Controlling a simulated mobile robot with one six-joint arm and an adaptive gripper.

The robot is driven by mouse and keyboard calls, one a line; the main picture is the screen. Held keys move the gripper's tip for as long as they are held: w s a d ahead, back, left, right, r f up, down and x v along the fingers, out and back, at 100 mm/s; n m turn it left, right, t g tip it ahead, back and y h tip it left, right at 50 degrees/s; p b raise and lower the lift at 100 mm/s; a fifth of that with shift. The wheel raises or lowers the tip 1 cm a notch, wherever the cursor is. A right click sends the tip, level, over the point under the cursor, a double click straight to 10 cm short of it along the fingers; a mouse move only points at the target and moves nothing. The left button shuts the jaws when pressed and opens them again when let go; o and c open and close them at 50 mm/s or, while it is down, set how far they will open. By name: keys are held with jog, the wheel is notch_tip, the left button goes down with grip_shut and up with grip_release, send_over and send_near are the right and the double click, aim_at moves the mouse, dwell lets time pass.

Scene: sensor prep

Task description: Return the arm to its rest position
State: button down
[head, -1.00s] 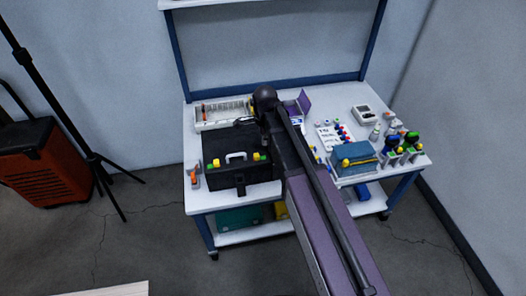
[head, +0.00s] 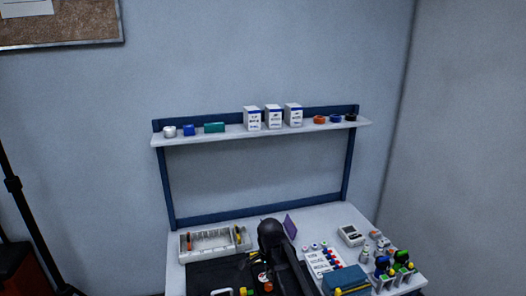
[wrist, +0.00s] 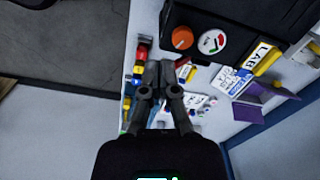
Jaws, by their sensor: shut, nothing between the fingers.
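My gripper (wrist: 159,68) shows in the wrist view with its two fingers together and nothing held between them. It hangs above the white workbench, beside the black case (wrist: 235,14). My arm (head: 277,245) reaches over the bench in the lower middle of the head view, its dark joint in front of the black case. My fingers cannot be made out in the head view.
The bench (head: 316,217) holds a parts tray (head: 214,243), a blue box (head: 346,279), a white meter (head: 350,235) and bottles. A wall shelf (head: 233,135) with boxes stands behind. Grey floor (wrist: 60,48) shows left in the wrist view.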

jog(key=s+d+r+n+p, duration=0.4)
jog(key=s+d+n, duration=0.1)
jog(key=d, duration=0.2)
jog(key=s+d+r+n+p, duration=0.3)
jog(key=s+d+r+n, duration=0.1)
jog(key=d, duration=0.4)
jog(key=shift+s+r+n+p, duration=0.35)
jog(key=shift+s+n, duration=0.4)
jog(key=shift+n, duration=0.35)
dwell(1.0)
